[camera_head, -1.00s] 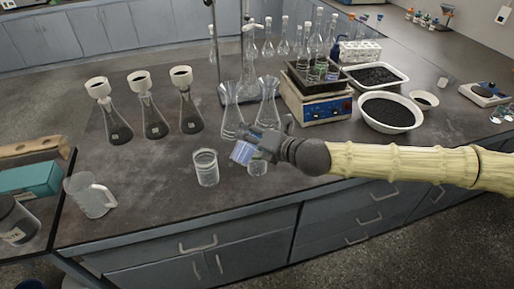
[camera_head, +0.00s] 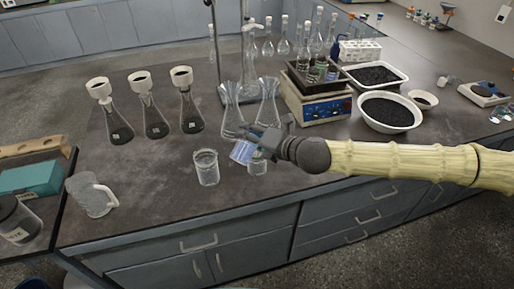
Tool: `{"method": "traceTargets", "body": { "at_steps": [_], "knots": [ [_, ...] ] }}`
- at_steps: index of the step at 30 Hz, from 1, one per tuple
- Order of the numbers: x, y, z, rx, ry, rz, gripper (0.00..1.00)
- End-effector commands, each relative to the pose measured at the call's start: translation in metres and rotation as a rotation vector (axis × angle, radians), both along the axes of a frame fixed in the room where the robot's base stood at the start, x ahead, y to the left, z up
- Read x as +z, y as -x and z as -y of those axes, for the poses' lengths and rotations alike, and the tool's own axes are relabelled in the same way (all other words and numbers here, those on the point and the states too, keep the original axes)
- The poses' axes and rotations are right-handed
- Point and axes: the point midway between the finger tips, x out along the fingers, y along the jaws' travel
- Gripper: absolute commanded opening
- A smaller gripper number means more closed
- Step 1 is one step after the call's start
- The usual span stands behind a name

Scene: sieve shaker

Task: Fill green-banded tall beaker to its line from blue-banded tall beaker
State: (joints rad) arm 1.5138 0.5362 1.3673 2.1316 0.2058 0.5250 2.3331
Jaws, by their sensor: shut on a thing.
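My gripper (camera_head: 266,143) is shut on a small glass beaker with a blue patch, which I take as the blue-banded beaker (camera_head: 241,152). It is held tilted, just above and right of a standing beaker. That standing glass beaker (camera_head: 206,168) is upright near the bench's front edge, and its contents look pale. I cannot clearly tell which standing beaker has the green band, nor see a fill line or a pouring stream.
Two flared glass vessels (camera_head: 231,112) stand just behind my gripper. Dark-filled flasks with funnels (camera_head: 153,122) stand to the left, and a glass jug (camera_head: 91,195) is at the far left. A blue-fronted device (camera_head: 325,108) and white basins (camera_head: 390,124) are to the right.

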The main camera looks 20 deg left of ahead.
Motion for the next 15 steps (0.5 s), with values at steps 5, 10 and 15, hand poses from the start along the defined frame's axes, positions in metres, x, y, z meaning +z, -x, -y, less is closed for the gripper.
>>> {"method": "traceTargets", "body": {
  "at_steps": [5, 10, 15],
  "knots": [
    [0.0013, -0.0004, 0.0002, 0.000, -0.002, -0.010, 0.19],
    [0.0016, -0.0006, 0.0003, -0.001, -0.006, -0.019, 0.19],
    [0.0020, -0.0007, 0.0003, -0.001, -0.009, -0.030, 0.19]
  ]
}}
